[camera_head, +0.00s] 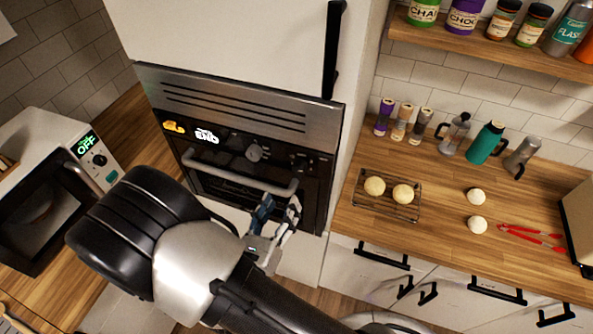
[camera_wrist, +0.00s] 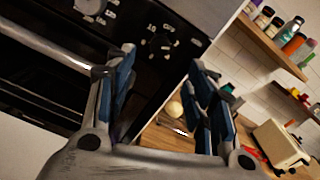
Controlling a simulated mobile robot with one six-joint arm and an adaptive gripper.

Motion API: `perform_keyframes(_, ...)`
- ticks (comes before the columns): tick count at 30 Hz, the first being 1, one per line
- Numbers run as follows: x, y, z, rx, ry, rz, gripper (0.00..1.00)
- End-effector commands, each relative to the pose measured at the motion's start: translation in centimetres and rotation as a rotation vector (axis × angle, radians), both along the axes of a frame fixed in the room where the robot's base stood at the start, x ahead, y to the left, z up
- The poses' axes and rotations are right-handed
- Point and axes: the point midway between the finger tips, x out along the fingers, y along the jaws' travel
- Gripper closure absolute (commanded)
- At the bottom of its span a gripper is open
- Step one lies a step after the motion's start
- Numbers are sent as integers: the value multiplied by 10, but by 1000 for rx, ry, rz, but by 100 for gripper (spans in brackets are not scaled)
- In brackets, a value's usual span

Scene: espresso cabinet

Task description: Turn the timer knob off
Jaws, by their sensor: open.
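The oven (camera_head: 240,130) is built into a tall white cabinet and has a dark control panel. A silver knob (camera_head: 254,152) sits mid-panel; it also shows at the top left of the wrist view (camera_wrist: 90,6). To its right is a dark dial with number marks, apparently the timer knob (camera_wrist: 160,42), small and dim in the head view (camera_head: 299,162). Its exact setting is unclear. My gripper (camera_head: 278,206) is open and empty, below and in front of the panel's right part.
The oven door handle (camera_head: 240,176) runs just left of my gripper. A microwave (camera_head: 50,165) showing OFF stands left. The right counter (camera_head: 440,232) holds a rack with round buns, bottles and red tongs.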

Motion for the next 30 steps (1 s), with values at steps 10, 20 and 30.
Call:
perform_keyframes(10,71,-27,1,2,-1,-7,50)
perform_keyframes(20,104,-38,0,1,0,-2,50)
perform_keyframes(30,105,-38,0,1,-1,-1,53)
